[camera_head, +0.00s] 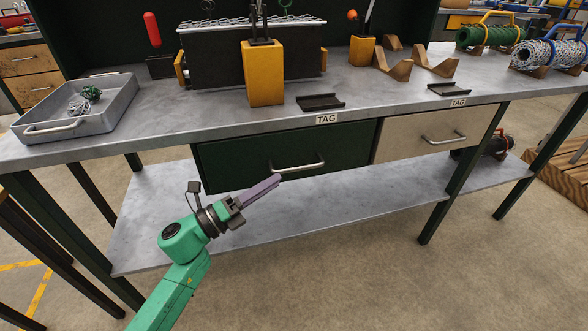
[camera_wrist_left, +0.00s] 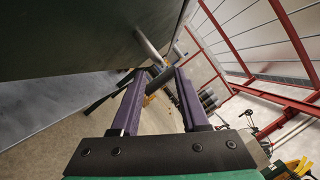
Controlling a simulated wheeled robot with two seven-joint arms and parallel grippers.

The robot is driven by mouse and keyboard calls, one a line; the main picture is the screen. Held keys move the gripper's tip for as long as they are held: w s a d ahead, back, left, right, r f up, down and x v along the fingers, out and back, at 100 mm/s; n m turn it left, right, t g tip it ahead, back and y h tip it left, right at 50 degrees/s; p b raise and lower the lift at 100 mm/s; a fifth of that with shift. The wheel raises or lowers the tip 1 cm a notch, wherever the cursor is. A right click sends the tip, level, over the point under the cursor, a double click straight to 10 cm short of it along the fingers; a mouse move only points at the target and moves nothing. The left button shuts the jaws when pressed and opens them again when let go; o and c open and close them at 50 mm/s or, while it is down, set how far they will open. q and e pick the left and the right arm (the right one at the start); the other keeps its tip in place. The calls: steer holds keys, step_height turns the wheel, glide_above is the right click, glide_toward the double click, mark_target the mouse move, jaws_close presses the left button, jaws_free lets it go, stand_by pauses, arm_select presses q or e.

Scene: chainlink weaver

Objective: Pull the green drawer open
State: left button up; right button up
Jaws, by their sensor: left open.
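The green drawer (camera_head: 240,153) is set under the bench top on the left and looks shut, its front about in line with the cream drawer beside it. Its silver bar handle (camera_head: 306,167) runs across the front. In the left wrist view the drawer front (camera_wrist_left: 75,35) fills the upper left and the handle (camera_wrist_left: 149,44) reaches down toward the fingertips. My left gripper (camera_head: 278,180), with purple fingers, is open at the left end of the handle. In the left wrist view the gripper (camera_wrist_left: 158,75) has the handle's end between or just beyond its tips; I cannot tell about contact. My right gripper is not seen.
The cream drawer (camera_head: 410,140) is at the right. A lower shelf (camera_head: 330,208) spans the bench legs below. A grey tray (camera_head: 110,110) and yellow block (camera_head: 265,80) stand on the bench top (camera_head: 205,118). The floor in front is free.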

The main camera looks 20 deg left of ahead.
mark_target(296, 168)
arm_select(q)
steer(key=x, duration=0.7)
steer(key=shift+w+d, duration=0.15)
steer(key=shift+w, duration=0.05)
jaws_close()
stand_by(0.9)
